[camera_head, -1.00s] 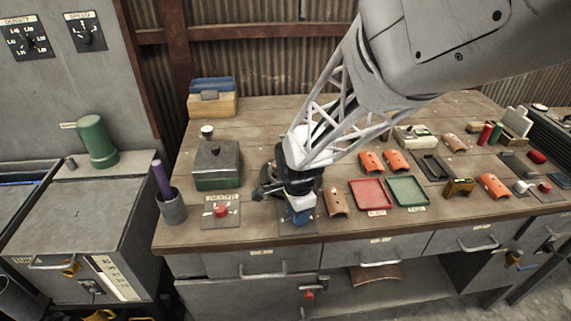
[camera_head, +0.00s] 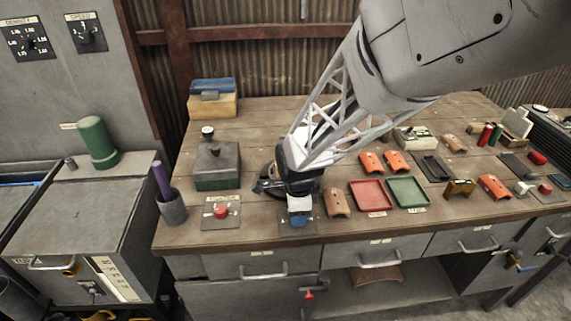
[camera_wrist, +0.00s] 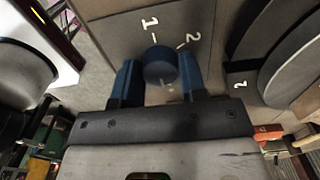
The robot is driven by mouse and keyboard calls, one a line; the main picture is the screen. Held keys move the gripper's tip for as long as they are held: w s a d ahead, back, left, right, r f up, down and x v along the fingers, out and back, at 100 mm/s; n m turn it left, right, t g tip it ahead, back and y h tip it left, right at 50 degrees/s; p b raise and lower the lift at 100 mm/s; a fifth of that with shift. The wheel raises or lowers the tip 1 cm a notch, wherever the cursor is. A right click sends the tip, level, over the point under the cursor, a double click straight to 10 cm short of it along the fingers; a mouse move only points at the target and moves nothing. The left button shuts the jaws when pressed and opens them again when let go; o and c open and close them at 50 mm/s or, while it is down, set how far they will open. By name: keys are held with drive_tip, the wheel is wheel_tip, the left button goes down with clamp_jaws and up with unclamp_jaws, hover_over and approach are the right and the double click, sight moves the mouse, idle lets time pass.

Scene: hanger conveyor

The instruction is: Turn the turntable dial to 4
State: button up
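The dial (camera_wrist: 160,66) is a round dark blue knob on a grey plate, between my fingers in the wrist view. White marks "1" and "2" show on its far side; other marks are hidden or unreadable, and I cannot read its setting. My gripper (camera_wrist: 160,80) has blue fingers, one on each side of the knob; I cannot tell if they press on it. In the head view my gripper (camera_head: 298,219) is low over the dial plate (camera_head: 284,226) at the table's front edge. The dark round turntable (camera_head: 264,188) is partly hidden behind it; a "2" shows beside it in the wrist view.
A plate with a red button (camera_head: 221,211) is left of the dial plate. A curved brown piece (camera_head: 337,203), a red tray (camera_head: 371,195) and a green tray (camera_head: 409,191) are to the right. A green-grey box (camera_head: 217,166) stands behind the button plate.

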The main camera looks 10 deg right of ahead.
drive_tip(key=o, duration=0.4)
drive_tip(key=shift+r, duration=3.9)
drive_tip(key=shift+s+d+r+n, duration=0.2)
drive_tip(key=shift+s+r+n, duration=0.05)
drive_tip(key=shift+r+n, duration=0.1)
drive_tip(key=s+d+r+n+t, duration=0.1)
drive_tip(key=s+d+r+n, duration=0.3)
drive_tip(key=s+r+n, duration=0.2)
drive_tip(key=s+d+r+n+t, duration=0.1)
drive_tip(key=s+d+r+n, duration=0.4)
drive_tip(key=s+n, duration=0.6)
drive_tip(key=shift+s+r+t, duration=0.3)
drive_tip(key=shift+s+r, duration=0.25)
drive_tip(key=shift+s, duration=0.45)
